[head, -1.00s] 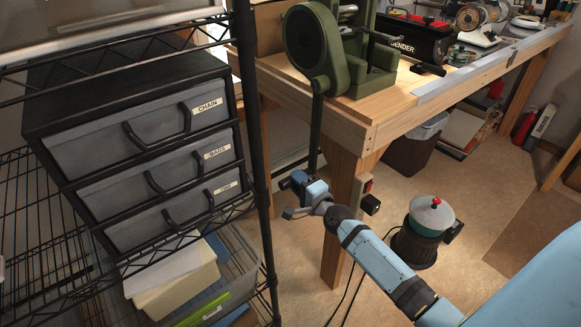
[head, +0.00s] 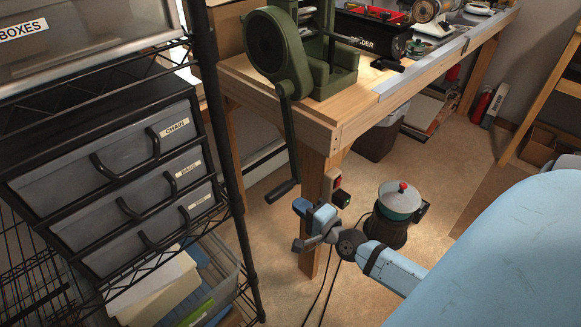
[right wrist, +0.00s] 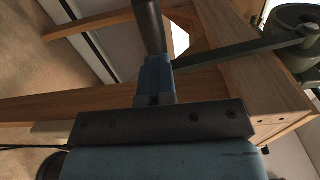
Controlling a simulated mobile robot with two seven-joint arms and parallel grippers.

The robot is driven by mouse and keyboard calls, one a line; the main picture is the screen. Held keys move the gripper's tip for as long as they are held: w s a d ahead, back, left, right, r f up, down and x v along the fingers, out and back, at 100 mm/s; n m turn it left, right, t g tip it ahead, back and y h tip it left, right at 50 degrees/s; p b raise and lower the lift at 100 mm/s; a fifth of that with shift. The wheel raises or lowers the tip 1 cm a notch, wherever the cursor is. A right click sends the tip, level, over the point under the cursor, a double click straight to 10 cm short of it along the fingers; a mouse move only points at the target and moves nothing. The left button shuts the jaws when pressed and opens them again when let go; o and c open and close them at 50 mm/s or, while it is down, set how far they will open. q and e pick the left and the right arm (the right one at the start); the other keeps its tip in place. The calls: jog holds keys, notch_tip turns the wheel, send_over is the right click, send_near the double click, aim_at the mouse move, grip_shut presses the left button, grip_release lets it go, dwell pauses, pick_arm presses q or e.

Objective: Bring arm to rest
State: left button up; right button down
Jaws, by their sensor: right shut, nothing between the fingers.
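My right gripper (head: 301,207) is shut and empty, held in the air in front of the workbench leg (head: 318,185). My blue right arm reaches it from the lower right. In the right wrist view its blue fingers (right wrist: 155,72) are together with nothing between them. The crank handle (head: 282,191) of the green machine hangs just left of and above the gripper in the head view. In the right wrist view the dark handle (right wrist: 149,25) appears beyond the fingertips; whether they touch is not clear. My left gripper is not in view.
A wire shelf with labelled drawers (head: 110,165) stands left, its black post (head: 225,140) near the gripper. The wooden bench (head: 345,118) bears the green machine (head: 270,50). A round pot-like device (head: 399,200) stands right of the gripper. Floor is open between shelf and bench leg.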

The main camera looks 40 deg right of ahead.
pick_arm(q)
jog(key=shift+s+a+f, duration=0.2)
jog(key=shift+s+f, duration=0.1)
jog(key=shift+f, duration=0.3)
pick_arm(e)
jog(key=shift+s+r, duration=0.45)
jog(key=c, duration=0.8)
grip_release()
jog(key=shift+r, duration=0.1)
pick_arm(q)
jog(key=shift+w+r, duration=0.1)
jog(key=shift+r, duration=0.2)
pick_arm(e)
jog(key=shift+o, duration=0.2)
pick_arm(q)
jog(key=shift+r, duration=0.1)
pick_arm(e)
jog(key=s, duration=0.7)
jog(key=shift+d, duration=0.3)
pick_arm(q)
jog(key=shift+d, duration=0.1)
pick_arm(e)
jog(key=shift+r, duration=0.1)
